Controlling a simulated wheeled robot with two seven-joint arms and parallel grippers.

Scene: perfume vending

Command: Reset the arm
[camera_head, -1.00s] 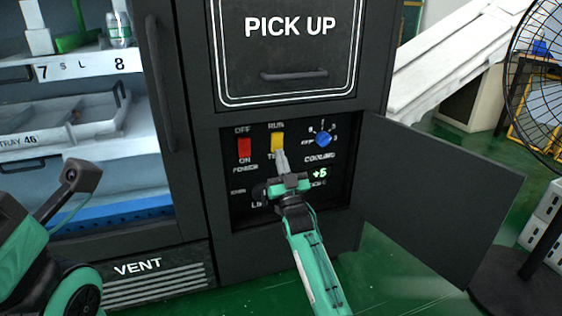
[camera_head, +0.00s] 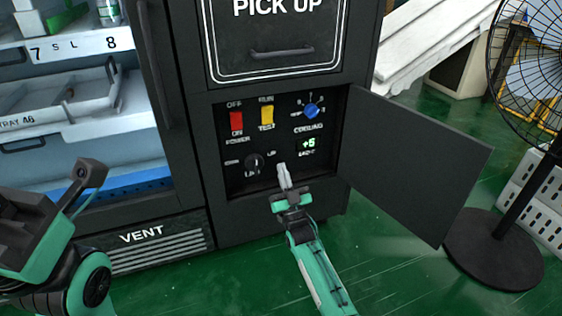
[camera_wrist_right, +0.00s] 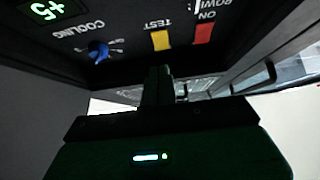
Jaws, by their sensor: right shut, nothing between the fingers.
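My right gripper (camera_head: 284,178) is shut and empty in front of the lower part of the control panel (camera_head: 232,186) of the black vending machine. In the right wrist view its shut fingers (camera_wrist_right: 158,84) show in the middle below the panel. The panel has a red power switch (camera_head: 236,122), a yellow run/test switch (camera_head: 266,115), a blue cooling knob (camera_head: 312,111), a black knob (camera_head: 254,163) and a green +5 display (camera_head: 307,145). The right fingers stand clear of the switches and knobs. At the left edge part of my left arm shows; its fingertips cannot be made out.
The panel's door (camera_head: 415,165) stands open to the right. A closed pick-up hatch (camera_head: 280,45) is above the panel. A tray shelf (camera_head: 80,105) is at the left. A black fan (camera_head: 495,245) stands at the right. Green floor lies below.

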